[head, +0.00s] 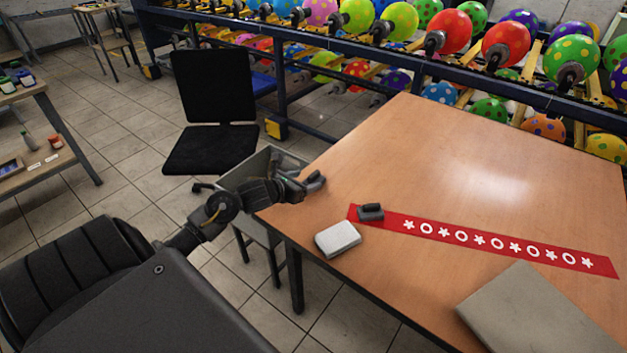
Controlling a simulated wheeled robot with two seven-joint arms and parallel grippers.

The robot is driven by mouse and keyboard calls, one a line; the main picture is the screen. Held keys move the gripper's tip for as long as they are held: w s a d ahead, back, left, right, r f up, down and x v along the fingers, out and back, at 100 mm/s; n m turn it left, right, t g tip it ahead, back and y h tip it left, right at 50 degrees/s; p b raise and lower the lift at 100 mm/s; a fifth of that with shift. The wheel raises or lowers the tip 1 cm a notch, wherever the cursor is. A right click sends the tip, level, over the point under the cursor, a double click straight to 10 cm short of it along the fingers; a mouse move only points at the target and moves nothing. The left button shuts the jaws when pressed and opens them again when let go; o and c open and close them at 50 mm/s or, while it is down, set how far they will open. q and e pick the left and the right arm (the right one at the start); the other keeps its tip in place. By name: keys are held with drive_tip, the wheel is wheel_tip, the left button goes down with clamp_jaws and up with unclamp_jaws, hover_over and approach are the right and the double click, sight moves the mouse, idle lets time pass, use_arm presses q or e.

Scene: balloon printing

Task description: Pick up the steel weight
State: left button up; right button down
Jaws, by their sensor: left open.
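The steel weight (370,212) appears to be the small dark grey block lying on the left end of the red strip (480,243) on the wooden table. My left gripper (317,181) is at the table's left edge, up and to the left of the weight and apart from it. The gripper is open, and I see nothing between its fingers. My right gripper is not in view.
A whitish block (338,238) lies just left of and below the weight, near the table edge. A flat grey slab (530,312) lies at the table's lower right. The far half of the table (440,150) is clear. A black chair (212,105) stands to the left.

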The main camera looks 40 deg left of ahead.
sight(308, 178)
use_arm(q)
drive_tip(key=shift+p+x, duration=0.4)
drive_tip(key=shift+x, duration=2.2)
drive_tip(key=c, duration=1.3)
drive_tip(key=shift+r, duration=0.1)
drive_tip(key=shift+c, duration=0.5)
drive_tip(key=shift+r, duration=0.1)
